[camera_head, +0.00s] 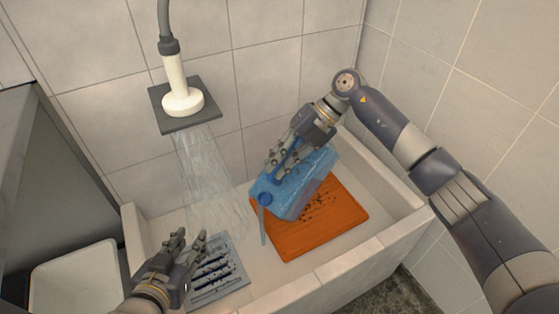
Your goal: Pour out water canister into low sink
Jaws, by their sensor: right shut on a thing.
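A translucent blue water canister (307,189) is tilted over the low sink (370,256), its capped end with a short spout pointing down to the left. A thin pale stream seems to fall from the spout into the sink. My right gripper (285,158) is shut on the canister at its upper left side, around the handle. My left gripper (192,243) is empty at the sink's front left, above a grey slotted grate (222,284); its fingers are spread apart.
An orange mat (342,221) with dark specks lies in the sink under the canister. A white shower head (181,90) on a grey wall plate sprays water into the sink's left part. A white bin (76,280) stands at lower left. Tiled walls close off the back and right.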

